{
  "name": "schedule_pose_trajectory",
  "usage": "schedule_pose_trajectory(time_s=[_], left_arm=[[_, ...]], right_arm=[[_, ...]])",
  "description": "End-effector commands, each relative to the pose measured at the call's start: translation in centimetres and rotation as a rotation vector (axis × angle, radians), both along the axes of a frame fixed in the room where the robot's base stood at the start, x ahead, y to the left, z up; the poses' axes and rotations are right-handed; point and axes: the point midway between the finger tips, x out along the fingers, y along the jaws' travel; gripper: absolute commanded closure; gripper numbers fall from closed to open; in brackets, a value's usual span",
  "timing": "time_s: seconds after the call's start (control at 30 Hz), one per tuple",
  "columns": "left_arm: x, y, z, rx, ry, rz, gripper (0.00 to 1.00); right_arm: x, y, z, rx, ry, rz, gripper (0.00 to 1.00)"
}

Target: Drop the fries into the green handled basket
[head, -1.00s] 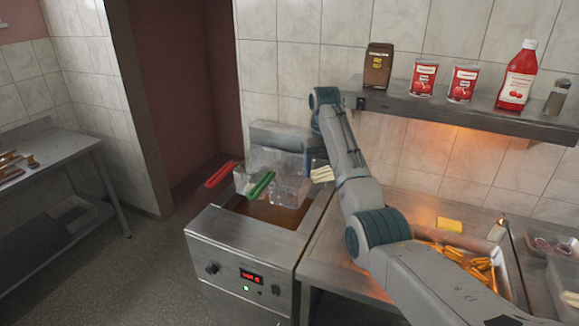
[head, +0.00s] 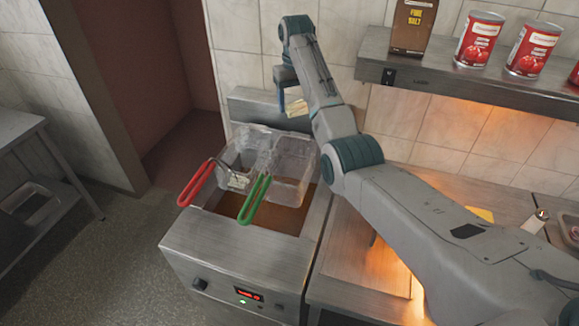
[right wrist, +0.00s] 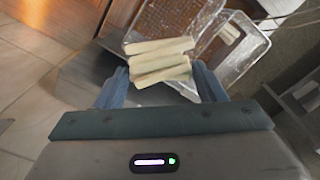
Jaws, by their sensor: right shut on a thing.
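My right gripper (head: 290,98) is shut on the fries (head: 297,107), a small bundle of pale sticks. In the right wrist view the fries (right wrist: 158,62) lie across between the two fingers. In the head view the gripper is above the back right of the wire basket with the green handle (head: 254,200). The basket's mesh (head: 293,160) sits over the fryer, and the fries are apart from it. The right wrist view shows two mesh baskets beyond the fries, with their handles out of sight. My left gripper is not in view.
A second basket with a red handle (head: 196,184) stands directly left of the green-handled one. The fryer (head: 235,262) holds brown oil. A shelf (head: 450,82) with a box and red cans is on the wall at right. A steel counter (head: 340,265) adjoins the fryer.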

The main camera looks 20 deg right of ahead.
Motion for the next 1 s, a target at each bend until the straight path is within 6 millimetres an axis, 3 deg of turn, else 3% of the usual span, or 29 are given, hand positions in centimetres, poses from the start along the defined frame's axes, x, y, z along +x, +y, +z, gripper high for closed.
schedule_pose_trajectory(time_s=[0.2, 0.4, 0.53, 0.7, 0.73, 0.83, 1.0], left_arm=[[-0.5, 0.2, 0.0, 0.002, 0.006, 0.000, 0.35], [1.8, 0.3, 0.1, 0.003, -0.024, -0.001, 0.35], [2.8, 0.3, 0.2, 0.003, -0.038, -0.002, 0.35], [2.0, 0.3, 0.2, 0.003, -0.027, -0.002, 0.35], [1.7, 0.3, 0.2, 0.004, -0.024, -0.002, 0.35], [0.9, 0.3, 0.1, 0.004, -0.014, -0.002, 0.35], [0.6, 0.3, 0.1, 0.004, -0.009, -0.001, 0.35]], right_arm=[[0.0, 0.0, -2.6, 0.000, 0.003, 0.000, 0.59], [0.0, 0.0, -4.5, 0.000, 0.002, 0.000, 0.59], [0.0, 0.0, -4.8, 0.000, 0.000, 0.000, 0.59], [0.0, 0.0, -4.8, 0.000, 0.000, 0.000, 0.59], [0.0, 0.0, -4.8, 0.000, 0.000, 0.000, 0.33], [0.0, 0.0, -4.8, 0.000, 0.000, 0.000, 0.13], [0.0, 0.0, -4.8, 0.000, 0.000, 0.000, 0.11]])
